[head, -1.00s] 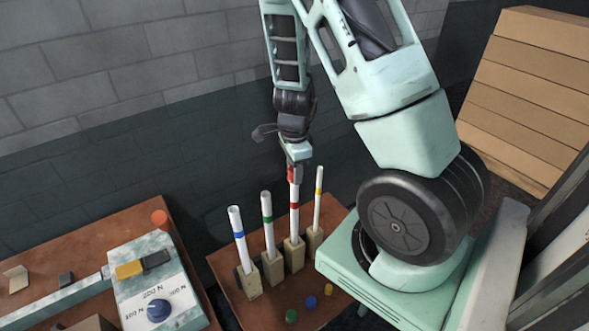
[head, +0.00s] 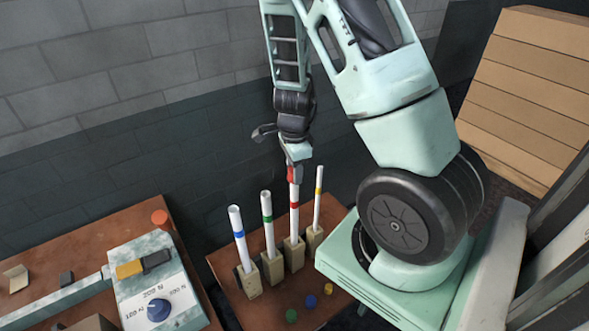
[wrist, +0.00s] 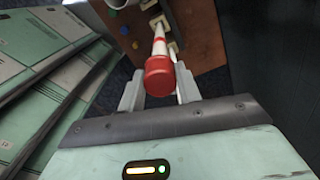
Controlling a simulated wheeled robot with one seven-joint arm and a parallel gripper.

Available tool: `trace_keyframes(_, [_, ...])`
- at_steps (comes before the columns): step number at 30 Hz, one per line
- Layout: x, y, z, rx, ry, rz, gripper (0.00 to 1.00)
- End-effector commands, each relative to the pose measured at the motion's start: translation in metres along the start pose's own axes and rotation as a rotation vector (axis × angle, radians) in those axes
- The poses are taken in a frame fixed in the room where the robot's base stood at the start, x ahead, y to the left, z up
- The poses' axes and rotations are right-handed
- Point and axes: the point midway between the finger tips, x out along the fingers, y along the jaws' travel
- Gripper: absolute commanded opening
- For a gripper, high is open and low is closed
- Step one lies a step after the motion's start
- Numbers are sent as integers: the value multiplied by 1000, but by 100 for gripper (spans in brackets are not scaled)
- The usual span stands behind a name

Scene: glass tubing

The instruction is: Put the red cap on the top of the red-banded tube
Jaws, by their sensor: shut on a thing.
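The red cap (head: 291,174) is between the fingers of my gripper (head: 295,178), at the top end of the red-banded tube (head: 294,196). The tube is white with a red band and stands upright in a tan block. In the wrist view the red cap (wrist: 159,76) is lined up with the near end of the red-banded tube (wrist: 159,34). My gripper (wrist: 159,90) is shut on the cap, a finger on each side. The cap hides the tube's rim, so I cannot tell how far it sits on it.
A green-banded tube (head: 268,225) and a blue-banded tube (head: 238,237) stand left of it, a thinner yellow-banded tube (head: 318,195) right. Green (head: 291,315), blue (head: 310,301) and yellow (head: 328,289) caps lie on the front of the brown table (head: 232,290).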

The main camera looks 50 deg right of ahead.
Motion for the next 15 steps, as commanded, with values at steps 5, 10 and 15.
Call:
trace_keyframes(5, [0,0,0,0,0,0,13])
trace_keyframes(10, [2,0,0,0,0,0,13])
trace_keyframes(15, [5,0,0,0,0,0,13])
